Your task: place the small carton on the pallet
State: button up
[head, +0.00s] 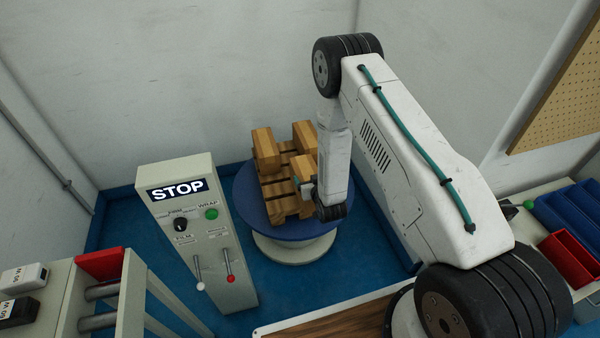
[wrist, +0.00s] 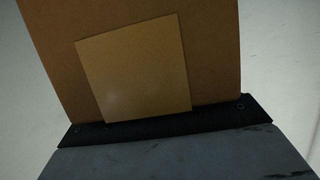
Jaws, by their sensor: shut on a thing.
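The wooden pallet (head: 276,207) lies on a round blue turntable (head: 246,205) in the head view. Two tan cartons stand towards its far side, one at the left (head: 265,150) and one at the right (head: 304,134). My gripper (head: 303,187) is at the pallet's right side, shut on a small carton (head: 303,166). In the wrist view the brown carton (wrist: 210,50) fills the upper middle, with a lighter square patch on its face, above a dark gripper edge. My arm hides part of the pallet's right side. I cannot tell whether the held carton touches the pallet.
A grey control post with a STOP sign (head: 177,189) and two levers stands left of the turntable. Walls close in behind. A red bin (head: 570,257) and blue bins (head: 570,213) sit at right. A roller stand (head: 100,292) is at lower left.

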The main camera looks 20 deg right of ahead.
aim_at(301, 165)
jog(key=w, duration=0.5)
jog(key=w+a, duration=0.1)
jog(key=w, duration=0.1)
jog(key=shift+w+a+f, duration=0.1)
jog(key=shift+w+f, duration=0.2)
jog(key=shift+w, duration=0.1)
jog(key=shift+f, duration=1.75)
